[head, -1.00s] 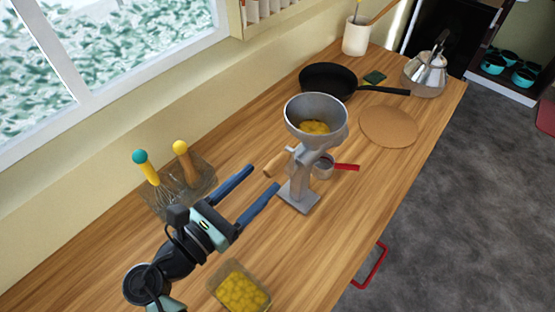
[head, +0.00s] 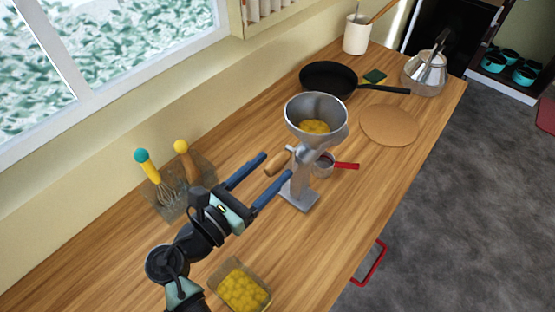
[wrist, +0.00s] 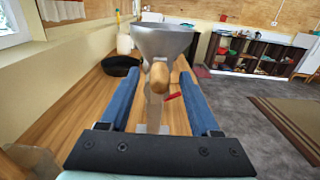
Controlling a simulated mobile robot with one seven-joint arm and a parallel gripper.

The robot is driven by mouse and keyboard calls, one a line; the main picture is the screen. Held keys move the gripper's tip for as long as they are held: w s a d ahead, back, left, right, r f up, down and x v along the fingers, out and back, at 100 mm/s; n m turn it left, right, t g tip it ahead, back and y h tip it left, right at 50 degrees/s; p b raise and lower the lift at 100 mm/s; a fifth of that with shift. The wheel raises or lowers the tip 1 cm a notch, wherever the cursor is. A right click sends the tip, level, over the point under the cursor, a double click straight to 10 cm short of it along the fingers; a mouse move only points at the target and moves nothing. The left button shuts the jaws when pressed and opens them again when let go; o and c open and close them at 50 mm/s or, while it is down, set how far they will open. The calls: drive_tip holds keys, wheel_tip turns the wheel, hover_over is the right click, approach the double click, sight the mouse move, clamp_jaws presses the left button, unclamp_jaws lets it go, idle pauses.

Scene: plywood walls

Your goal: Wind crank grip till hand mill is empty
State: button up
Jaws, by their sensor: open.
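The grey hand mill (head: 303,185) stands upright on the wooden counter. Its funnel hopper (head: 316,112) holds some yellow stuff. The wooden crank grip (head: 278,162) sticks out on the mill's left side, toward my gripper. My gripper (head: 278,176) is open, its two blue fingers pointing at the mill, with the grip near the fingertips. In the wrist view the grip (wrist: 159,78) shows between the fingers, end-on, with the mill's hopper (wrist: 163,40) behind it. I see no finger touching the grip.
A clear tub of yellow pieces (head: 243,290) stands at the front. A glass holder with a whisk and another tool (head: 180,192) is at the left, close to my arm.

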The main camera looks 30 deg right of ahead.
sight(288, 152)
drive_tip(key=shift+x, duration=2.75)
clamp_jaws()
